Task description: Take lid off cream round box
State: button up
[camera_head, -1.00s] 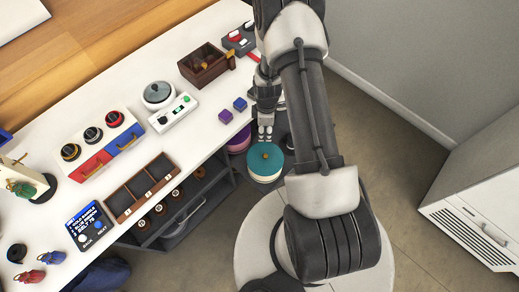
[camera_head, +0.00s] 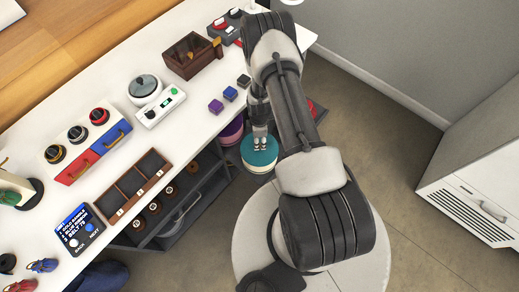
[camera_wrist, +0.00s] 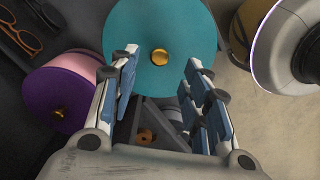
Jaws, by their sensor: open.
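The cream round box (camera_head: 260,175) has a teal lid (camera_head: 261,158) and stands low beside the white table. In the wrist view the teal lid (camera_wrist: 160,28) fills the top middle, with a small gold knob (camera_wrist: 159,56) at its centre. My gripper (camera_head: 260,144) is over the lid, pointing down. In the wrist view my gripper (camera_wrist: 160,66) is open and empty, with its fingertips on either side of the knob's line. How far they are above the knob is hard to tell. The lid sits on the box.
A round pink box with a purple lid (camera_wrist: 52,103) stands close at the left. The white table (camera_head: 190,122) bears small cubes, a wooden box (camera_head: 193,58) and a scale. Open floor lies to the right.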

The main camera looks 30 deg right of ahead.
notch_tip(320, 180, down, 5)
jog(key=shift+f+b, duration=0.1)
jog(key=shift+b, duration=1.05)
jog(key=shift+c, duration=0.4)
grip_shut()
